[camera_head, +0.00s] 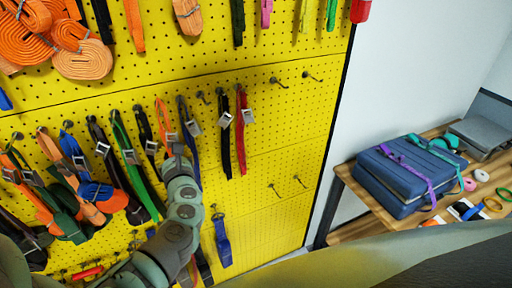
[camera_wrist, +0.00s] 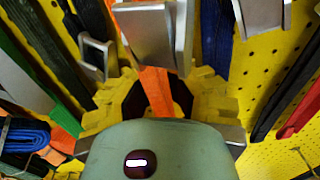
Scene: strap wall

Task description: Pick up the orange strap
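The orange strap (camera_head: 162,116) hangs from a hook on the yellow pegboard wall, with a metal buckle (camera_head: 173,138) on it. In the wrist view the orange strap (camera_wrist: 155,88) runs down between the two yellow fingers of my gripper (camera_wrist: 158,95), under a large grey buckle (camera_wrist: 150,30). Dark areas lie on both sides of the strap, and I cannot tell whether the fingers press on it. My gripper (camera_head: 178,165) reaches up to the strap's lower part in the head view. The strap's lower end is hidden behind my gripper.
A blue strap (camera_head: 184,110) hangs close on the right, a black strap (camera_head: 145,126) on the left. Black and red straps (camera_head: 241,130) hang further right. Empty hooks (camera_head: 280,82) follow. A bench at the right carries a blue case (camera_head: 395,178).

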